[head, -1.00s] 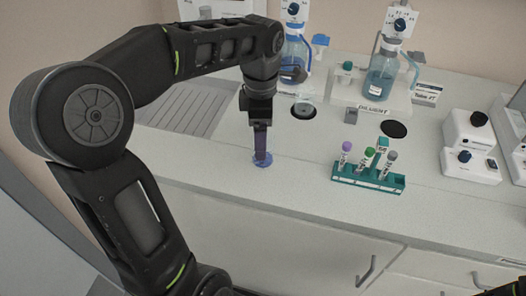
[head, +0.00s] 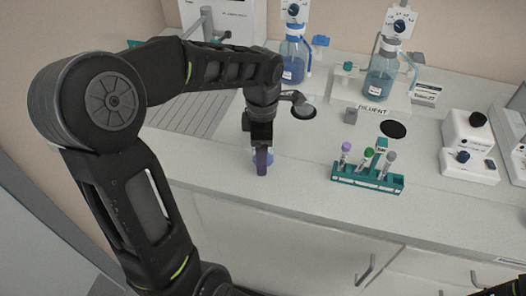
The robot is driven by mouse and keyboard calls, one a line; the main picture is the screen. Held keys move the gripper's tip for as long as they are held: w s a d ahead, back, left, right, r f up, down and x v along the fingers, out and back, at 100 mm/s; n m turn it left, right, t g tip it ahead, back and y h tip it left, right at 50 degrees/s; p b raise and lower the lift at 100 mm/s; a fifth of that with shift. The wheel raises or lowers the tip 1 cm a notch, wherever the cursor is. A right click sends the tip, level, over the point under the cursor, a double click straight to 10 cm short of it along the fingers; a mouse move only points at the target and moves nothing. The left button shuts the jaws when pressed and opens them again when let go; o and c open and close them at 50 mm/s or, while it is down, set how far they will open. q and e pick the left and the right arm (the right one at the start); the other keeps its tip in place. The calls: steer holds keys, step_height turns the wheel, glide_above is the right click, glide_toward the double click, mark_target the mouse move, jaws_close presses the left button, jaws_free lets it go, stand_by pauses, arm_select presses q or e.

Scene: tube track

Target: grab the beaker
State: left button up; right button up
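The beaker (head: 271,158) is a small clear blue vessel on the white counter near its front edge, mostly hidden behind my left gripper. My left gripper (head: 261,160) points down at the beaker, with a dark purple-tinted finger in front of it. Blue edges of the beaker show on both sides of that finger. The other finger is hidden, so I cannot tell whether the gripper is open or shut, or touching the beaker. Only a small dark piece of my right arm shows at the bottom right corner; its gripper is not visible.
A teal rack (head: 368,180) with several capped tubes stands to the right on the counter (head: 310,205). Behind are a blue bottle (head: 295,58) and a diluent bottle (head: 382,70). White devices (head: 467,150) stand far right. The counter between gripper and rack is clear.

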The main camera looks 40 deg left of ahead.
stand_by(0.4)
arm_select(q)
steer(key=c, duration=1.4)
step_height(320, 180, up, 10)
steer(key=shift+r, duration=0.1)
